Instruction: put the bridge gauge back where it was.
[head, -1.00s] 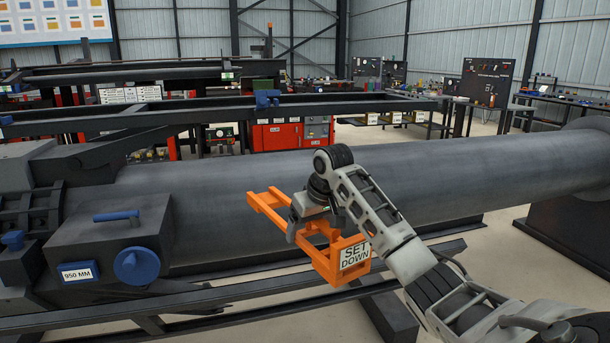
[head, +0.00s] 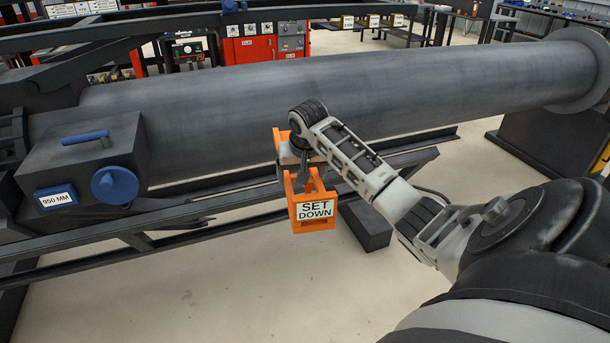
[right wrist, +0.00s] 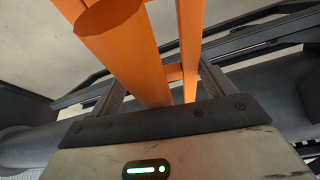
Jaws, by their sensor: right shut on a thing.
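The bridge gauge appears to be the orange frame (head: 313,226) with a white "SET DOWN" sign. It hangs in the air in front of the large grey cylinder, sign facing me. My right gripper (head: 301,166) is shut on the gauge's upper part; its fingers are partly hidden in the head view. In the right wrist view, orange bars (right wrist: 125,50) run between the two fingers of the right gripper (right wrist: 157,85). My left gripper is not in view.
The long grey cylinder (head: 350,90) lies behind the gauge. Dark rails (head: 210,208) run in front of it. The floor (head: 230,290) in front is clear.

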